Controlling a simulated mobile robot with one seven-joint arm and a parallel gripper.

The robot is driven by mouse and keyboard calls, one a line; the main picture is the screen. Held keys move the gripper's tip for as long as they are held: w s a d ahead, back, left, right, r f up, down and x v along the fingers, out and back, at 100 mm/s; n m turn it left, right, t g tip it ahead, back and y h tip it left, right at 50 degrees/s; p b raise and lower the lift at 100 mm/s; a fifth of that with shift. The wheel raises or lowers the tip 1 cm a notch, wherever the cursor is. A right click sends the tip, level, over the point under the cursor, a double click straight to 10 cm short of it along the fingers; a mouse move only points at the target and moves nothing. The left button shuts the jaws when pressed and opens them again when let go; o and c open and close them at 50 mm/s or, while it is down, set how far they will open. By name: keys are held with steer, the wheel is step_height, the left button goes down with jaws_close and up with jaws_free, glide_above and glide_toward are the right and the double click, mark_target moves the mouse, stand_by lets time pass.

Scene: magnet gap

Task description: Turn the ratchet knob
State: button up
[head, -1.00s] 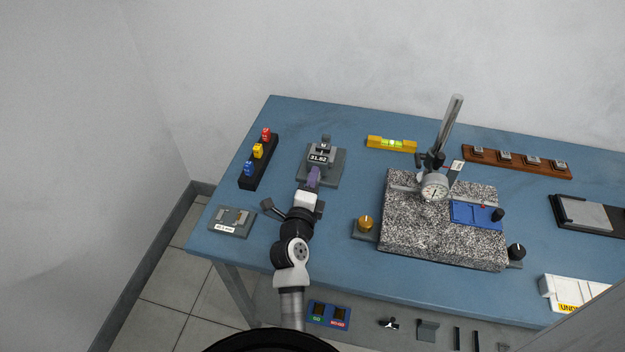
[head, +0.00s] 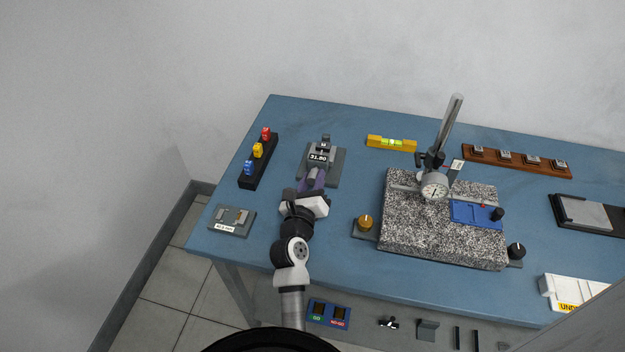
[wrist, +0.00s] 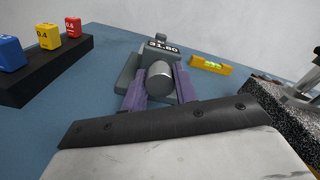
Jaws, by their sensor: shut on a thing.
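The ratchet knob (wrist: 159,80) is a short grey metal cylinder pointing toward the wrist camera, at the front of a grey micrometer stand (head: 334,164). The stand's display (head: 318,157) reads 31.80. My gripper (wrist: 160,95) has purple fingers, one on each side of the knob in the wrist view, and is shut on it. The head view also shows my gripper (head: 312,180) at the near end of the stand. The exact contact of the fingertips is partly hidden by the knob.
A black rack (head: 259,170) with blue, yellow and red blocks stands left. A grey plate (head: 232,219) lies near the front left. A yellow level (head: 391,144) lies behind right. A granite block (head: 420,240) with a dial gauge (head: 434,187) stands right. Bare blue table lies between.

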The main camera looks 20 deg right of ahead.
steer(key=m, duration=0.5)
steer(key=shift+m, duration=2.5)
steer(key=o, duration=1)
steer(key=shift+s, duration=0.1)
